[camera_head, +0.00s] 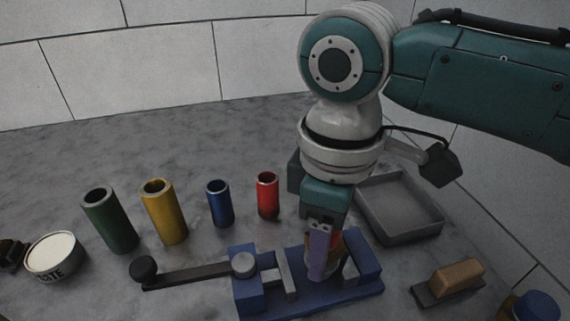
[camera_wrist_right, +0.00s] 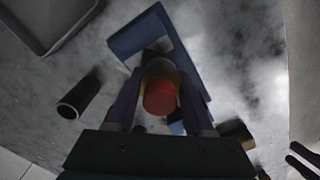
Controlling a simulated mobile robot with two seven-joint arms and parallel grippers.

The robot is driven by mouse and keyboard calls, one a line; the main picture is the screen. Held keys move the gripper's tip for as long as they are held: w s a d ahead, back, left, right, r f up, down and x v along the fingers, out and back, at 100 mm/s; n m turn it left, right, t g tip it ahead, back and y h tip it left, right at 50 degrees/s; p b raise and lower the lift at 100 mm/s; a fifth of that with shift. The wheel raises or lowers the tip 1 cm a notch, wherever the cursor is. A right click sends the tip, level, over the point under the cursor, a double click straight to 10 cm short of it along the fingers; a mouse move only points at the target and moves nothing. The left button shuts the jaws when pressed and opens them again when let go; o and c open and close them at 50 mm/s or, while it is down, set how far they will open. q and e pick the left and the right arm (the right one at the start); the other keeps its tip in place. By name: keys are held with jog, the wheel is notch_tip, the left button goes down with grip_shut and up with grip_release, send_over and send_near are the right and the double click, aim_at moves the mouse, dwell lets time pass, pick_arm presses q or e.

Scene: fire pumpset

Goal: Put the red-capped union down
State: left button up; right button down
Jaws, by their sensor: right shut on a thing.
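My right gripper (camera_head: 322,252) points down over the blue clamp fixture (camera_head: 252,298) and is shut on the red-capped union. In the head view, the union (camera_head: 337,243) is mostly hidden behind the purple fingers; only an orange-red part shows. In the right wrist view, its round red cap (camera_wrist_right: 159,97) sits between the two fingers of my right gripper (camera_wrist_right: 158,102), with the blue fixture (camera_wrist_right: 140,36) around or under it. I cannot tell whether the union touches the fixture.
Green (camera_head: 109,222), yellow (camera_head: 165,215), blue (camera_head: 220,206) and red (camera_head: 267,197) tubes stand behind the fixture. A dark lever (camera_head: 192,276) reaches left from it. An empty grey tray (camera_head: 400,235) lies at right, near a brown-topped block (camera_head: 455,277). A labelled can (camera_head: 56,258) stands at far left.

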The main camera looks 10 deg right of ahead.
jog(key=shift+c, duration=1.4)
grip_release()
notch_tip(320, 180, up, 12)
jog(key=shift+r+p, duration=0.1)
jog(key=shift+p, duration=0.95)
jog(key=s+a+f+m+t+y, duration=0.1)
jog(key=s+a+f+m+y, duration=0.25)
jog(key=s+f, duration=0.3)
pick_arm(q)
notch_tip(320, 180, up, 2)
jog(key=shift+r, duration=0.1)
pick_arm(e)
jog(key=s+d+f+m+t+h, duration=0.2)
jog(key=s+d+m, duration=0.3)
jog(key=s+d, duration=0.4)
jog(key=d+h, duration=0.1)
jog(key=d, duration=0.1)
jog(key=shift+s+d+t, duration=0.3)
jog(key=shift+s+d, duration=0.05)
jog(key=shift+s, duration=0.05)
